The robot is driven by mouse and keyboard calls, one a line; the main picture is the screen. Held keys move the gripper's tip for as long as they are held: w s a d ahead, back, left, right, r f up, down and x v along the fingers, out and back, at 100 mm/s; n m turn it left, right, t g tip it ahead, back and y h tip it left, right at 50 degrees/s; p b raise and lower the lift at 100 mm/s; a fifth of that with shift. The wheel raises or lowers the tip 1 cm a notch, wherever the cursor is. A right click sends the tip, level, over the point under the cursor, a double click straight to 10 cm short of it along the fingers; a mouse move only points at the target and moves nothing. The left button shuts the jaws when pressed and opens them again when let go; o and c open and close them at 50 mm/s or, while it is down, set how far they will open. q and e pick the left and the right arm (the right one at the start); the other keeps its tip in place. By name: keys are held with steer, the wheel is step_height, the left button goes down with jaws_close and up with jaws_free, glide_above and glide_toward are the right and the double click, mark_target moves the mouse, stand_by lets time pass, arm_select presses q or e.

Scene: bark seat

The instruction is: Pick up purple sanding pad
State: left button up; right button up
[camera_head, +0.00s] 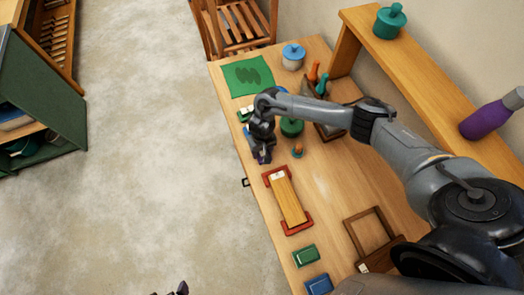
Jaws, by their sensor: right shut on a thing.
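My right gripper (262,153) comes down over the front-left edge area of the wooden bench and is shut on the purple sanding pad (259,156). Only small purple patches of the pad show between the dark fingers, so I cannot tell whether it touches the bench top. Dark tips of my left gripper (181,288) just show at the bottom edge of the picture, over the floor. Most of it is out of frame, and its opening is unclear.
On the bench (325,185), a wooden block in a red holder (289,198) lies below the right gripper. Green (306,255) and blue (318,284) pads sit nearer. A green jar (291,127) and a small orange-topped item (298,150) stand close right. A green cloth (248,76) lies beyond.

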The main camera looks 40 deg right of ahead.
steer(key=shift+r, duration=0.1)
steer(key=shift+r, duration=0.45)
steer(key=r, duration=0.1)
steer(key=r+p, duration=0.1)
steer(key=r, duration=0.1)
steer(key=shift+s+r, duration=0.2)
steer(key=shift+r, duration=0.05)
steer(key=s+a+r+p, duration=0.2)
steer(key=s+r+p, duration=0.2)
steer(key=s, duration=0.7)
steer(key=shift+r, duration=1.2)
steer(key=o, duration=0.5)
steer(key=shift+c, duration=0.2)
steer(key=c, duration=0.3)
